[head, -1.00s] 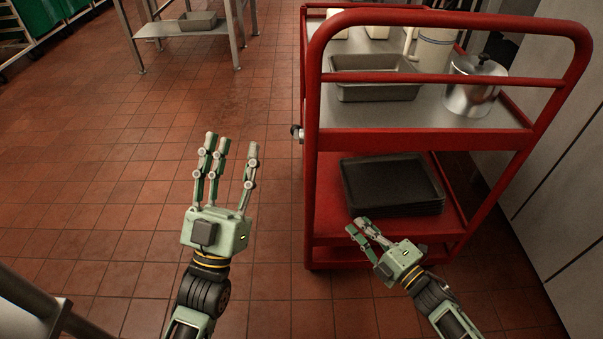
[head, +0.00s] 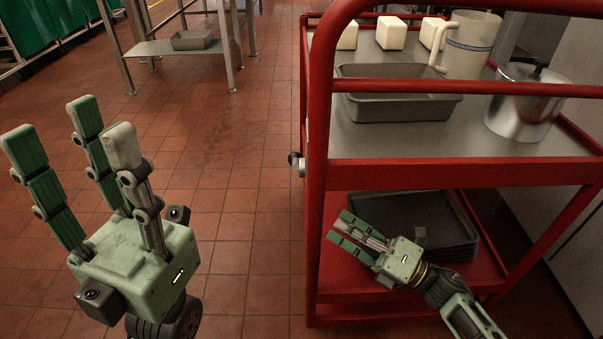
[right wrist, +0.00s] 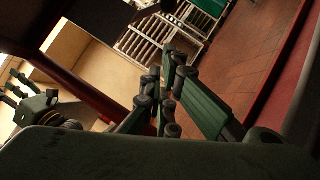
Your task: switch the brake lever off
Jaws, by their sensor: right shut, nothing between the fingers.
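A small dark knob on a pale metal stub (head: 296,161) sticks out from the left post of the red cart (head: 318,120). It may be the brake lever; I cannot tell its setting. My right gripper (head: 348,232) is shut and empty in front of the cart's lower shelf, below and right of the knob and apart from it. Its closed fingers also show in the right wrist view (right wrist: 168,90), where I cannot make out a lever. My left gripper (head: 72,130) is open and empty over the floor, left of the cart, fingers pointing up.
The cart's top holds a grey pan (head: 395,105), a metal pot (head: 522,105), a white pitcher (head: 468,48) and white blocks (head: 391,33). Dark trays (head: 440,215) lie on its lower shelf. A metal table (head: 165,47) stands behind. The floor left of the cart is clear.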

